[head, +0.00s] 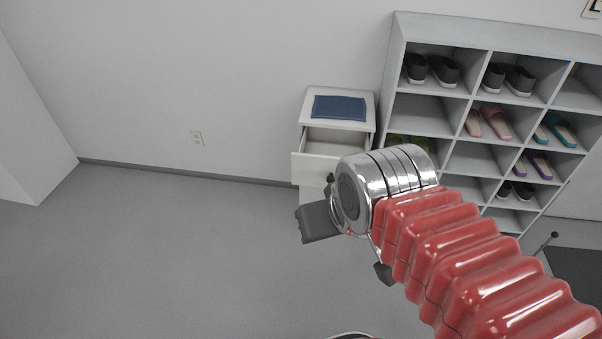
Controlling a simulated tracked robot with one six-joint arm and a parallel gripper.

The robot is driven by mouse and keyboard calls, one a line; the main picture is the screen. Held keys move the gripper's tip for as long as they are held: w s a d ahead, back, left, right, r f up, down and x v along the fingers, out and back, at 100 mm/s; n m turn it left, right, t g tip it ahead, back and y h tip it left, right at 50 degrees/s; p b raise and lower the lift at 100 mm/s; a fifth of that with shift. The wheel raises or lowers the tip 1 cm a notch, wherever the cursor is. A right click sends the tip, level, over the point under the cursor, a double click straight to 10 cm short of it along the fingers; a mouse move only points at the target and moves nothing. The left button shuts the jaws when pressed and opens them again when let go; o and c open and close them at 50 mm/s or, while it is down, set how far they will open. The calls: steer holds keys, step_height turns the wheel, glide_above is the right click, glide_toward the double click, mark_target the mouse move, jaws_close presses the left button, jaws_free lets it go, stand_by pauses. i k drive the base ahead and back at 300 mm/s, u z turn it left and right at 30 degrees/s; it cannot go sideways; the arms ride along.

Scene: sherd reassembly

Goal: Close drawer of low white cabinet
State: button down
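The low white cabinet (306,108) stands against the back wall, left of a shoe rack. Its top drawer (310,166) is pulled out, and the part of its inside that shows looks empty. A folded dark blue cloth (339,108) lies on the cabinet top. My gripper (345,258) is in front of the cabinet and nearer the camera. One dark finger shows at the left and a dark part shows lower right. My wrist hides the space between them and the cabinet's lower right front. I cannot tell whether the gripper touches the drawer.
A grey shoe rack (428,104) with several pairs of shoes and slippers stands right beside the cabinet. A dark mat (580,272) lies at the far right. The grey floor (150,260) at the left is clear.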

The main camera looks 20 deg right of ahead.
mark_target(321, 149)
steer(key=u, duration=0.15)
steer(key=i, duration=1)
steer(key=u, duration=0.05)
